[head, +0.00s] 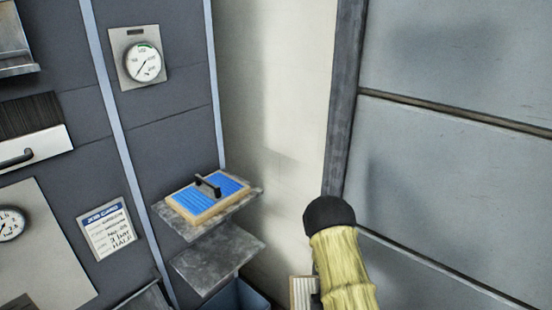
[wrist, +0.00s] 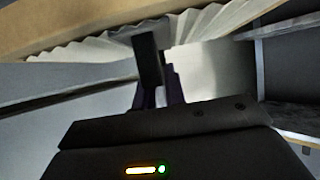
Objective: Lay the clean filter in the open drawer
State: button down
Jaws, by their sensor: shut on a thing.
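My gripper (wrist: 148,75) is shut on the black handle (wrist: 148,55) of a pale pleated filter (wrist: 95,50) with a wooden-looking frame. In the head view a small part of this filter (head: 301,292) shows at the bottom, beside my arm, which hides the rest. A second filter, blue in a tan frame with a black handle (head: 207,195), lies on a metal shelf. At the left a pale front with a handle (head: 32,148) stands below a dark, finely striped area. It may be the drawer, but I cannot tell whether it is open.
A lower metal shelf (head: 218,258) is empty, with a blue bin (head: 240,297) under it. A dial gauge (head: 143,62) and a notice card (head: 107,230) are on the dark panels. A grey panelled wall (head: 455,160) stands at the right.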

jog(key=shift+s, duration=0.15)
notch_tip(320, 180, down, 2)
jog(key=shift+b, duration=1)
notch_tip(320, 180, down, 4)
jog(key=b, duration=0.4)
jog(key=shift+a+f, duration=0.1)
jog(key=shift+f, duration=0.1)
jog(key=shift+f+b, duration=0.55)
jog(key=shift+b, duration=0.2)
jog(key=shift+r, duration=0.1)
jog(key=s+f, duration=0.4)
jog(key=f, duration=0.1)
jog(key=shift+f, duration=0.25)
